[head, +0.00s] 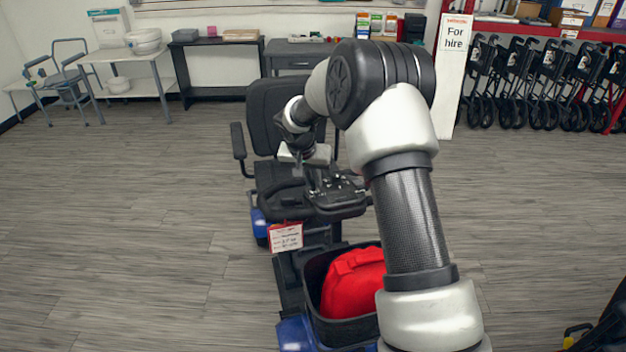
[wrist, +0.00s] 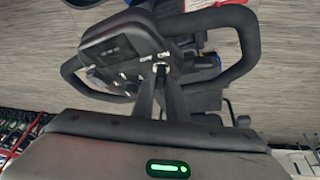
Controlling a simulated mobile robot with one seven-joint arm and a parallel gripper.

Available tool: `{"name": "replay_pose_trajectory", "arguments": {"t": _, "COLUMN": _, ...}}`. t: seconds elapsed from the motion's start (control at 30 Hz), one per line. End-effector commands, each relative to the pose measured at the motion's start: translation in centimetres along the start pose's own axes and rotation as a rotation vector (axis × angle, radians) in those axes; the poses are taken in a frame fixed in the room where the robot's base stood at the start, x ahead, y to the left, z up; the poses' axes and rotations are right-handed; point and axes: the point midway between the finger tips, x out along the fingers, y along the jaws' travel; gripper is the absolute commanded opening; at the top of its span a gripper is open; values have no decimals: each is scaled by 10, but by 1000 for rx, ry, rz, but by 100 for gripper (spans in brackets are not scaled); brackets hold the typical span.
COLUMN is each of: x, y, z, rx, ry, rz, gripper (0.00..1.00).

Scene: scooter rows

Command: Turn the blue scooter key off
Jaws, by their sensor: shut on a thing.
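The blue scooter (head: 295,335) stands facing me in the head view, with a black seat, blue body panels and a dark tiller console (head: 340,193). The console (wrist: 112,50) also shows in the wrist view, between the looped handlebars. My gripper (wrist: 160,69) has its two narrow fingers converging at the console's edge, shut on the small scooter key (wrist: 160,66). The fingertips mostly hide the key, so its turned angle cannot be told. In the head view my gripper (head: 316,178) reaches down to the console, partly hidden by my arm.
A red bag (head: 352,282) sits in the front basket (head: 314,268). A paper tag (head: 287,237) hangs from the tiller. Folded walkers (head: 545,75) line the right wall beside a "For hire" sign (head: 453,70). Tables stand along the back. Floor at left is clear.

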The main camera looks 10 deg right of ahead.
Motion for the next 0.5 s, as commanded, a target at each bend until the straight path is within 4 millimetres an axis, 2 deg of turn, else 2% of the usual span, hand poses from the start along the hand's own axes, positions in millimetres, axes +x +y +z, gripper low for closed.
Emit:
{"name": "replay_pose_trajectory", "arguments": {"t": 0.27, "x": -1, "y": 2, "z": 0, "rx": -70, "ry": -1, "rz": -42, "gripper": 0}}
{"name": "replay_pose_trajectory", "arguments": {"t": 0.5, "x": -2, "y": 5, "z": -2, "rx": -225, "ry": -1, "rz": -136, "gripper": 0}}
